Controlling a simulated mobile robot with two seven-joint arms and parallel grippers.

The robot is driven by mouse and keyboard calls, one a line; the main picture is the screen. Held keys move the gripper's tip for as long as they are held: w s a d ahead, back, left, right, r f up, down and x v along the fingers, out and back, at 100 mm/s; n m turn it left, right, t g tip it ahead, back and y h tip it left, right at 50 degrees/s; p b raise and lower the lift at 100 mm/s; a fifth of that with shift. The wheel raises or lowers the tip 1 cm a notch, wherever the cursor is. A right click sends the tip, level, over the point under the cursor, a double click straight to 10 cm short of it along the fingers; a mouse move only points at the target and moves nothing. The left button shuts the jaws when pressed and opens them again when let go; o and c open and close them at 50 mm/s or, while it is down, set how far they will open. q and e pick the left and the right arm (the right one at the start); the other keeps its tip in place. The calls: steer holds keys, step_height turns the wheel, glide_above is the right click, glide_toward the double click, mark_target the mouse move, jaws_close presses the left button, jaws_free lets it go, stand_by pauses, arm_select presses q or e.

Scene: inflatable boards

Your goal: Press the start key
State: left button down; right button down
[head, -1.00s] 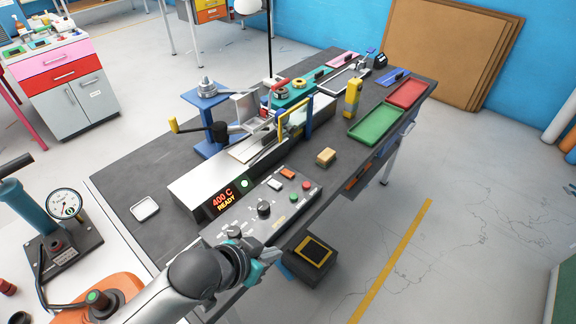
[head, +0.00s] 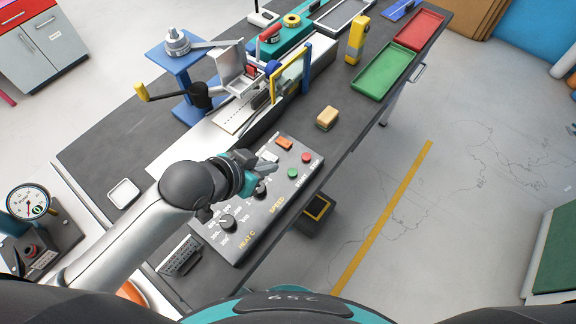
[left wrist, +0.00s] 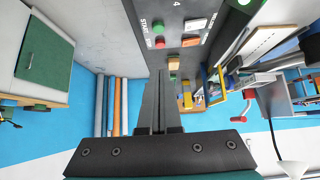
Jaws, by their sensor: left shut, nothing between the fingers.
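The control panel (head: 262,228) lies at the table's near edge, with two knobs and several keys. The green key (head: 293,172) sits beside the red key (head: 306,158). In the left wrist view the word START stands by the green key (left wrist: 157,25), and the red key (left wrist: 160,42) is just below it. My left gripper (head: 270,165) is shut and empty, over the panel and left of the green key. Its closed fingers (left wrist: 161,78) show in the left wrist view, apart from the keys in the picture; their height above the panel is hard to judge.
An orange switch (head: 284,144) is close to the fingertips. A yellow block (head: 327,118) lies beyond the panel. Behind it stand a yellow-framed guard (head: 288,78) and a green tray (head: 384,70). The floor to the right is open.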

arm_select(q)
steer(key=b, duration=0.2)
glide_above(295, 169)
steer(key=s+a, duration=0.2)
steer(key=f, duration=0.7)
steer(key=shift+d+f, duration=0.25)
step_height(295, 169, down, 2)
steer(key=shift+f+b, duration=0.25)
steer(key=shift+b, duration=0.15)
steer(key=shift+s+f, duration=0.1)
steer(key=shift+f, duration=0.55)
